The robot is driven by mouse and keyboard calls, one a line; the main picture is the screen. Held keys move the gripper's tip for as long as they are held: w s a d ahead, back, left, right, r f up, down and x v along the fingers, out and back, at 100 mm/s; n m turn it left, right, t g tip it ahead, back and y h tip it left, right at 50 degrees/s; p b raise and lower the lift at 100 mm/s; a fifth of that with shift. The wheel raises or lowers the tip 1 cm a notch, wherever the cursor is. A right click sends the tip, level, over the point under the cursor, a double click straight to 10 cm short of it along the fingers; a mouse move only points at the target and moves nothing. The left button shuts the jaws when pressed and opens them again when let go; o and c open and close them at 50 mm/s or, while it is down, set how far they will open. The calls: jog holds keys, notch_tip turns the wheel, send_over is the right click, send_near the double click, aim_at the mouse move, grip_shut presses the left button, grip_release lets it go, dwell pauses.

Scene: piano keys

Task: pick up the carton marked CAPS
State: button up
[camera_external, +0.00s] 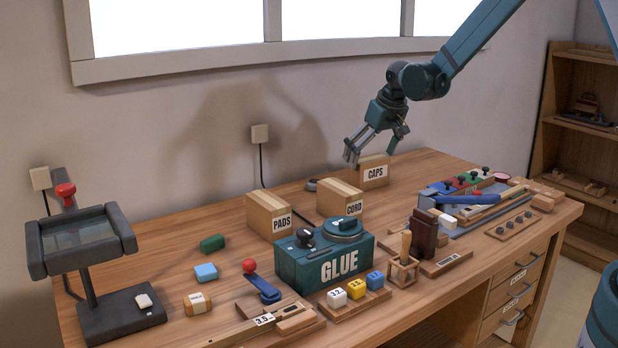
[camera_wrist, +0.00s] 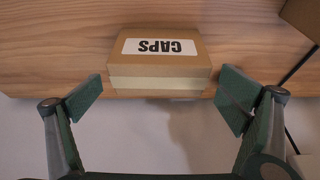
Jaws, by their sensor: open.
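The carton marked CAPS (camera_external: 374,172) is a small tan box with a white label, standing at the back of the wooden table near the wall. In the wrist view the CAPS carton (camera_wrist: 160,70) lies ahead between my two fingers, its label upside down. My gripper (camera_external: 372,150) is above and slightly left of the carton in the outside view. In the wrist view my gripper (camera_wrist: 160,92) is open, with a green pad on each side and visible gaps to the carton. Nothing is held.
The CORD carton (camera_external: 340,197) and PADS carton (camera_external: 269,216) stand to the left of the CAPS carton. A teal GLUE box (camera_external: 324,262) is in front of them. Several tools and knobs (camera_external: 468,190) lie to the right. The wall (camera_external: 200,120) is close behind.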

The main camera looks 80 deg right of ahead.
jog(key=shift+x, duration=1.05)
jog(key=shift+b+x, duration=0.65)
jog(key=shift+x, duration=1.85)
jog(key=shift+s+f, duration=0.1)
jog(key=shift+s, duration=0.05)
jog(key=c, duration=1)
